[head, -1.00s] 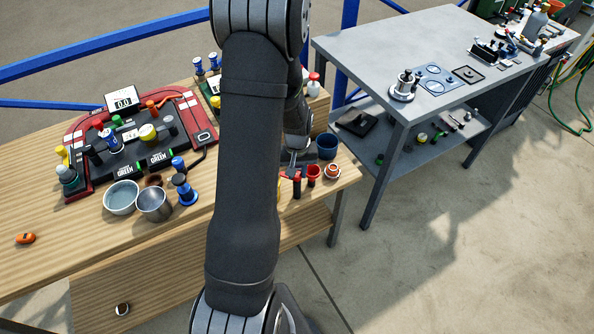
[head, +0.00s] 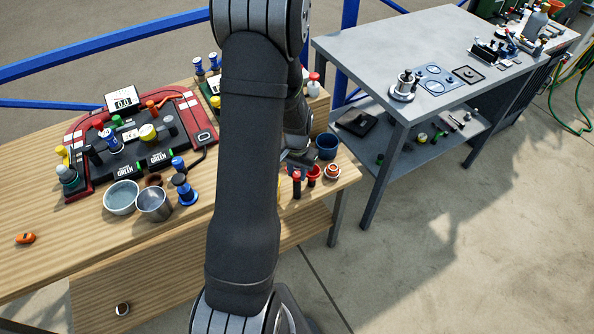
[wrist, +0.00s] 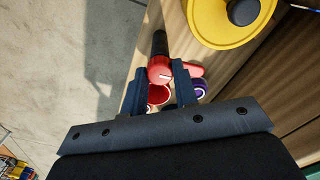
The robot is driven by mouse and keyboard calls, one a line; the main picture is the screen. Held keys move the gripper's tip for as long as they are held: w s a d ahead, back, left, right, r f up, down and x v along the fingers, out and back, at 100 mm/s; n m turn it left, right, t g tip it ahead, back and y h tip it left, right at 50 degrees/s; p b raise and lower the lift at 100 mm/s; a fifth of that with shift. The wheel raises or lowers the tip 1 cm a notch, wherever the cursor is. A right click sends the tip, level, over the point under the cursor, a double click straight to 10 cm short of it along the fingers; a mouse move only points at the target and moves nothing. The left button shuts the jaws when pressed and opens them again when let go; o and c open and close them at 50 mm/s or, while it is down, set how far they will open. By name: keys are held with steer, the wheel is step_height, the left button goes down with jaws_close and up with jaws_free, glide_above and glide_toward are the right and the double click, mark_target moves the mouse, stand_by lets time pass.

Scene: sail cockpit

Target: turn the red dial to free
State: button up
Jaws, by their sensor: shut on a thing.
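The red dial (wrist: 161,72) shows in the wrist view as a round red knob with a short white line on its face. My gripper (wrist: 158,68) has one finger on each side of it and is shut on it. A black cylinder (wrist: 160,43) lies just beyond the dial. In the head view my gripper (head: 299,160) is at the right end of the wooden bench, partly behind my arm. Red parts show under it there, and I cannot tell which is the dial. No setting label is readable.
In the wrist view a yellow disc with a black knob (wrist: 206,26) stands close by at upper right. A red cup (wrist: 158,95) and a purple ring (wrist: 201,89) are below the dial. In the head view a dark blue cup (head: 327,146) stands beside my gripper.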

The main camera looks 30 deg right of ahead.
mark_target(297, 174)
steer(key=o, duration=1)
step_height(297, 174, up, 18)
steer(key=shift+f, duration=0.25)
